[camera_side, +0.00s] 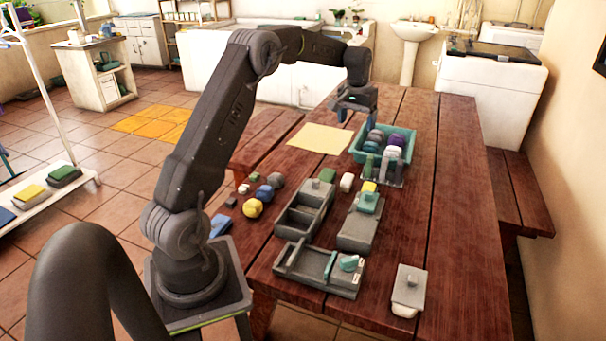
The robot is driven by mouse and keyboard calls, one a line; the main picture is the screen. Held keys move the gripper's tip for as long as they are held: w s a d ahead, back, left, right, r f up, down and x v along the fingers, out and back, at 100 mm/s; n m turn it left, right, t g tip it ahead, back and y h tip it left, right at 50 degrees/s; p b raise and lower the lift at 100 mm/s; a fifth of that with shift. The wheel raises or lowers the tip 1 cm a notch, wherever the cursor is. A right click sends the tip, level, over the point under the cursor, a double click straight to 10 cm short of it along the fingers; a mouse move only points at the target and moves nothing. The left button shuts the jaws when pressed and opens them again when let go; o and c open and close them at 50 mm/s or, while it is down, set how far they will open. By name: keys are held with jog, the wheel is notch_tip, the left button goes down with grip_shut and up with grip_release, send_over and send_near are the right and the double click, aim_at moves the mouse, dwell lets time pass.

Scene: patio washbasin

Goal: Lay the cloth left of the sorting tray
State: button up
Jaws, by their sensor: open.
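A pale yellow cloth (320,138) lies flat on the wooden table, near its left edge. A teal tray (409,147) holding several rounded dark, purple and white items stands just to its right, apart from it. A grey divided tray (291,219) stands nearer the camera. I cannot tell which of these is the sorting tray. My gripper (356,117) is above the table, at the far left corner of the teal tray and to the right of the cloth. It is open, its blue fingers pointing down, with nothing seen between them.
Several small blocks and balls, one a yellow ball (252,208), lie along the left table edge. A grey lidded box (358,230), an open grey box (318,266) and a grey-white container (408,290) stand nearer. The right side of the table (455,200) is clear.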

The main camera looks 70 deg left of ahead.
jog(key=s+d+r+m+t, duration=0.1)
jog(key=s+d+r+m, duration=0.1)
jog(key=s+d+r, duration=0.6)
jog(key=s+d+r+m+t, duration=0.1)
jog(key=s+d+r, duration=0.2)
jog(key=d, duration=0.8)
jog(key=s+d+f+m+t, duration=0.1)
jog(key=s+d, duration=0.4)
jog(key=s, duration=0.4)
jog(key=s+d+f+m+t, duration=0.1)
jog(key=s+d+f+m, duration=0.1)
jog(key=s+d, duration=0.4)
jog(key=s, duration=0.3)
jog(key=shift+s+d+f+m+h, duration=0.2)
jog(key=shift+d+m+h, duration=0.1)
jog(key=shift+h, duration=0.1)
